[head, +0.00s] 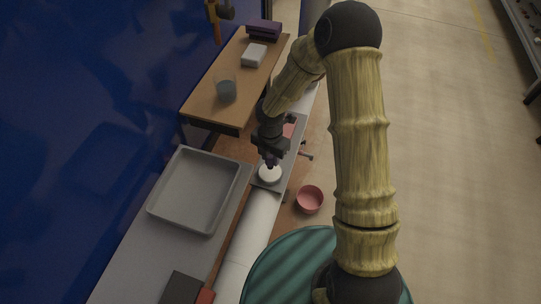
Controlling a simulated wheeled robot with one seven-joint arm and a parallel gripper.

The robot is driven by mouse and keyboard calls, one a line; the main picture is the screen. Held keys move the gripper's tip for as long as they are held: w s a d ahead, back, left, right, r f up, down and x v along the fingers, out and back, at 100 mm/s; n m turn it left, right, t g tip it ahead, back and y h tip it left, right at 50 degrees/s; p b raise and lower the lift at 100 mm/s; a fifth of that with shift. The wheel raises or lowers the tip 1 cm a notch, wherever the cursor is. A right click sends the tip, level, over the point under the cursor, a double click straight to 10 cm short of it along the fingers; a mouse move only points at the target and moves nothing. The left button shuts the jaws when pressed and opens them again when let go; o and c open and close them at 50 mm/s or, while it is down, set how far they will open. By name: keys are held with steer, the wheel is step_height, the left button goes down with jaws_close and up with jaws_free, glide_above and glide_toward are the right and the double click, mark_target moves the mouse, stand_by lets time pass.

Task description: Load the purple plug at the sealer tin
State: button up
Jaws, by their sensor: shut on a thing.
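My gripper (270,158) points down, shut on a small dark purple piece, which looks like the purple plug (271,162). It is directly above a round white thing (270,175) on a grey plate (264,186). The white thing may be the sealer tin; no label can be read. From this angle I cannot tell whether the plug touches it. The fingers hide most of the plug.
A shallow grey tray (158,207) lies to the left. A red bowl (310,199) stands right of the plate. Open floor lies right.

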steer(key=shift+r+p, duration=1.85)
steer(key=shift+r, duration=0.2)
steer(key=w+d+r+m, duration=0.2)
steer(key=d+m, duration=0.5)
steer(key=m, duration=0.8)
steer(key=w+d+r+m, duration=0.15)
steer(key=d+m, duration=0.55)
steer(key=m, duration=0.7)
steer(key=r+p, duration=0.1)
steer(key=p, duration=0.3)
steer(key=s+r+p, duration=0.1)
steer(key=p, duration=0.4)
steer(key=r+p, duration=0.1)
steer(key=p, duration=0.3)
steer(key=shift+s+a+r+p, duration=0.2)
steer(key=shift+a+r+p, duration=0.1)
steer(key=shift+r+p, duration=0.05)
steer(key=shift+f, duration=0.15)
